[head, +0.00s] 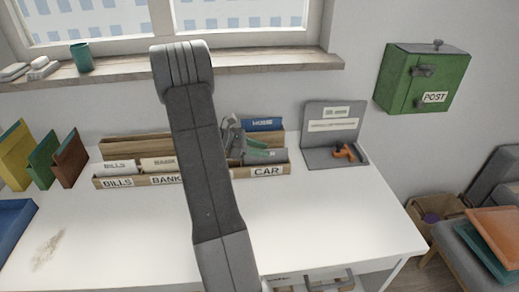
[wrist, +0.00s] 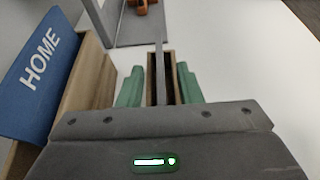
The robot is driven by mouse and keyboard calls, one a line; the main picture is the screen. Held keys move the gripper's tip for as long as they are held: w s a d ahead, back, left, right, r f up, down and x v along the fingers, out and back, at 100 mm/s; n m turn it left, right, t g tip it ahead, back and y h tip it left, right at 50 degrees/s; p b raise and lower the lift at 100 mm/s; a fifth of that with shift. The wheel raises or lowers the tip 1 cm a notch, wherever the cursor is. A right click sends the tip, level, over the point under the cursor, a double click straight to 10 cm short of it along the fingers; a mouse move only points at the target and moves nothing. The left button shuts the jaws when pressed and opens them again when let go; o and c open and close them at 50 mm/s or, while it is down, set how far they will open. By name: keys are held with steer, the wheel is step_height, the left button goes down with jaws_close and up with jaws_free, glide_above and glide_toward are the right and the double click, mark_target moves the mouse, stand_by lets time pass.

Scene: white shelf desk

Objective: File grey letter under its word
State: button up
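The wooden letter rack (head: 105,182) stands on the white desk, with BILLS, BANK and CAR labels showing; my arm hides part of its front. A grey sheet (head: 272,156), likely the grey letter, stands upright behind the CAR label. In the wrist view a thin grey edge (wrist: 159,75) stands in a slot between my green fingertips. My gripper (head: 255,152) is low over the right end of the rack. In the wrist view my gripper (wrist: 160,84) is open, with fingers on either side of the grey edge and rack wall, gaps showing. No word is readable on the grey sheet.
A blue HOME card (head: 262,124) stands in the row behind; it is close on the left in the wrist view (wrist: 42,65). A grey stand (head: 318,158) with an orange object (head: 345,153) is to the right. The desk front (head: 310,225) is clear.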

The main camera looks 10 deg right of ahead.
steer(key=v, duration=1.3)
steer(key=shift+a, duration=0.4)
steer(key=shift+d, duration=0.15)
steer(key=x, duration=1.3)
steer(key=shift+d, duration=0.45)
steer(key=shift+a+r+p, duration=0.15)
steer(key=shift+r+p, duration=0.3)
steer(key=shift+r, duration=0.45)
